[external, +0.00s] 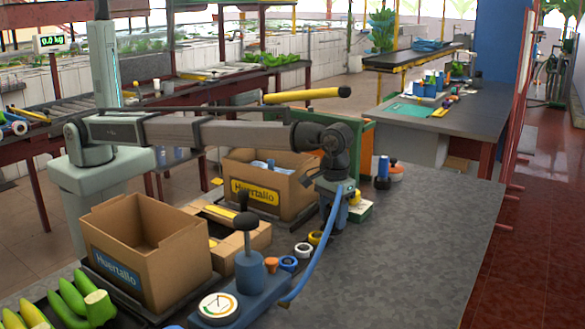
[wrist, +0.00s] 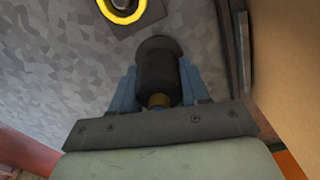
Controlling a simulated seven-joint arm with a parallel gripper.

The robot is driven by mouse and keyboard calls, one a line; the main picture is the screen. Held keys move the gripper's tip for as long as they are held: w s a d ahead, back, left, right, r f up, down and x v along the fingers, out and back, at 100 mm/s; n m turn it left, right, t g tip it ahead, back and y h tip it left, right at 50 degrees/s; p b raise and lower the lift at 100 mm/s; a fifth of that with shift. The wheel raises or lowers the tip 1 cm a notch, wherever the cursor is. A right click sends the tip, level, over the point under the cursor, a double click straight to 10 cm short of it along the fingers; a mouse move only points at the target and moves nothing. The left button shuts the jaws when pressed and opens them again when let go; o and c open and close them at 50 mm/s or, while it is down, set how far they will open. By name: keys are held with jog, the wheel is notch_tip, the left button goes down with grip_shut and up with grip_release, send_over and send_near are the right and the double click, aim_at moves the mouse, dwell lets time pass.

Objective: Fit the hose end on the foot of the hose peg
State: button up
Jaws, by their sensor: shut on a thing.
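My gripper (external: 346,205) hangs above the grey worktop in the external view, pointing down. In the wrist view its blue fingers (wrist: 157,96) are shut on the hose end (wrist: 158,65), a black cylinder with a brass-coloured part. The blue hose (external: 318,252) curves from the gripper down to a blue pump-like base on the worktop. In the wrist view, a yellow ring around a short upright piece on a dark square plate (wrist: 122,8) lies ahead at the top edge, apart from the hose end. It may be the hose peg; I cannot tell for sure.
Two cardboard boxes (external: 146,248) (external: 268,188) stand left of my gripper. The blue pump base (external: 248,296) with a black knob is in front. Rolls of tape (external: 304,249) lie near the hose. The worktop (external: 420,240) to the right is clear.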

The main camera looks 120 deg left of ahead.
jog(key=shift+f, duration=0.2)
grip_shut()
jog(key=o, duration=1.4)
grip_release()
jog(key=shift+o, duration=0.4)
jog(key=o, duration=0.3)
jog(key=shift+r, duration=1.55)
jog(key=shift+r, duration=2.95)
